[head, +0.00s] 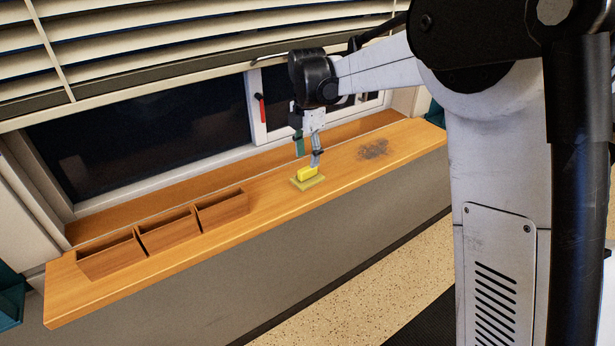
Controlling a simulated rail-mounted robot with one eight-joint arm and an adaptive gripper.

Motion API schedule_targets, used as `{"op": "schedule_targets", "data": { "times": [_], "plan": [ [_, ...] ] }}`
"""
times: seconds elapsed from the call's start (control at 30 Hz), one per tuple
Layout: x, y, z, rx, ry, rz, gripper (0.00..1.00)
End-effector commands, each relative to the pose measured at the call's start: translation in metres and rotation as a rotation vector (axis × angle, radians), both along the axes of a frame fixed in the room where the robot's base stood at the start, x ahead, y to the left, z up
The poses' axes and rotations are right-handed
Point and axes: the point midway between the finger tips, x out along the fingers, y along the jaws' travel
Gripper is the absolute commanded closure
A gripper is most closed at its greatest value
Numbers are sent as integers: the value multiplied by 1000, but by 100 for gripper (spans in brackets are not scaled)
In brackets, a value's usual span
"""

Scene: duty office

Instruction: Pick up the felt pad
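A small bright yellow block (307,173) sits on a flat, paler yellow-tan base (309,184) on the wooden counter. I take this to be the felt pad, but I cannot tell which of the two pieces is felt. My gripper (308,161) points down just above and behind the yellow block. Its two fingers, one greenish and one grey-blue, stand apart with nothing visible between them. I cannot tell whether the right fingertip touches the block.
The wooden counter (260,208) runs below a window with blinds. A wooden organizer with three open compartments (168,234) stands to the left. A dark grey smudge (373,149) lies to the right. The counter between organizer and block is clear.

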Motion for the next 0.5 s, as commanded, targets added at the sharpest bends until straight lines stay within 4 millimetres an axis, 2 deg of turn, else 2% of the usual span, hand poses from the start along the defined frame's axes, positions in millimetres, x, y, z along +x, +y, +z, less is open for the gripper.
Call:
{"op": "schedule_targets", "data": {
  "times": [0.33,0.5],
  "plan": [
    [-1,0,-40,0,0,0,60],
    [-2,0,-51,0,0,0,60]
  ]
}}
